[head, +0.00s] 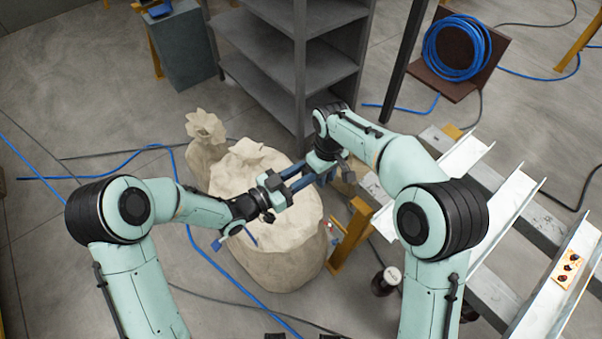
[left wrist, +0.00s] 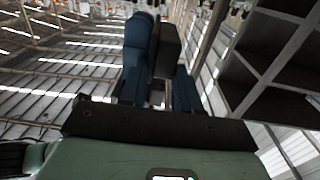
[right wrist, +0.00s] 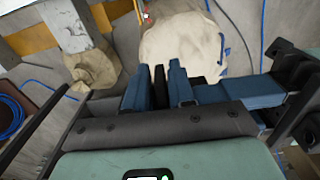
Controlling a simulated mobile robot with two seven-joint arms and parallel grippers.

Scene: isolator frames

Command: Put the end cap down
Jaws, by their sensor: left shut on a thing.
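A dark block, which I take to be the end cap (left wrist: 167,50), shows between the blue fingers of my left gripper (left wrist: 158,88) in the left wrist view. My left gripper (head: 283,184) is shut on it, held above a pale sack in the head view. My right gripper (head: 301,179) meets it there from the right, its blue fingers close to the left gripper. In the right wrist view a thin black piece shows between the fingers of my right gripper (right wrist: 159,85); whether they press on it is unclear. The grippers hide much of the cap.
A large pale sack (head: 285,250) stands on the floor below both grippers. Grey shelves (head: 290,70) stand behind. White rails (head: 515,200) on a grey frame lie at the right. Blue hoses cross the floor, and a coil (head: 457,48) hangs at the back right.

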